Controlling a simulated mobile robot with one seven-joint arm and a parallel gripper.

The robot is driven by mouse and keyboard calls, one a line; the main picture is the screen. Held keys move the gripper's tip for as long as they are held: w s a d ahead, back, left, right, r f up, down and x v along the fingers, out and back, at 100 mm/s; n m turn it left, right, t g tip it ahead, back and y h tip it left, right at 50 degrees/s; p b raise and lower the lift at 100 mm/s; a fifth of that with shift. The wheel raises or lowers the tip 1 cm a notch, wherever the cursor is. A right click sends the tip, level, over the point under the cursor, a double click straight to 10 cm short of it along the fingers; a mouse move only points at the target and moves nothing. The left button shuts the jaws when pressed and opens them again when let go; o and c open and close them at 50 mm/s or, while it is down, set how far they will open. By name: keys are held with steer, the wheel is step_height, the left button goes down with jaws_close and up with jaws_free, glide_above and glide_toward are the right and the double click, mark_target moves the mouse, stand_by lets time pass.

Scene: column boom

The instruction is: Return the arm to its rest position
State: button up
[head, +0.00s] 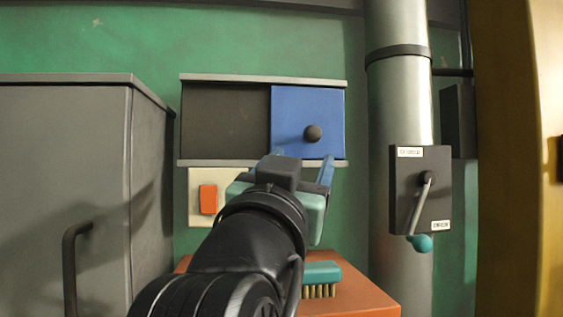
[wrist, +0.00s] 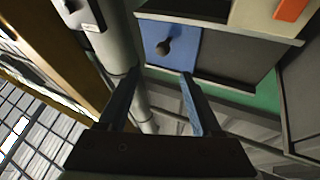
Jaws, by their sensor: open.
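My arm (head: 255,240) reaches up and away from the lower middle of the head view. My gripper (head: 302,172) is at its far end, in front of the lower edge of a wall cabinet, and its body hides part of what is behind it. In the wrist view my gripper (wrist: 158,100) shows two blue-grey fingers spread wide apart with nothing between them. The cabinet has a blue sliding panel (head: 308,115) with a dark round knob (head: 312,133); the panel also shows in the wrist view (wrist: 172,45), beyond the fingertips. I cannot tell the exact gap to it.
A grey cabinet (head: 65,190) stands at left. A metal column (head: 395,100) with a lever box (head: 408,165) is at right. An orange switch (head: 208,198) is on the wall. A teal brush (head: 322,272) lies on an orange surface (head: 355,300) below my gripper.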

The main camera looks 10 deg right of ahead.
steer(key=shift+w+d+f, duration=0.1)
steer(key=shift+w, duration=0.15)
steer(key=s+a+f+n+t+y+b, duration=0.3)
steer(key=s+a+f+y+b, duration=0.1)
steer(key=s, duration=0.3)
steer(key=s+a+f+n+t+y+b, duration=0.3)
steer(key=s+a+f+t+y+b, duration=0.1)
steer(key=s, duration=0.3)
steer(key=shift+s+a+f+n+y, duration=0.2)
steer(key=shift+a+f+n+y, duration=0.15)
steer(key=shift+f+y, duration=0.3)
steer(key=shift+r, duration=0.1)
stand_by(0.6)
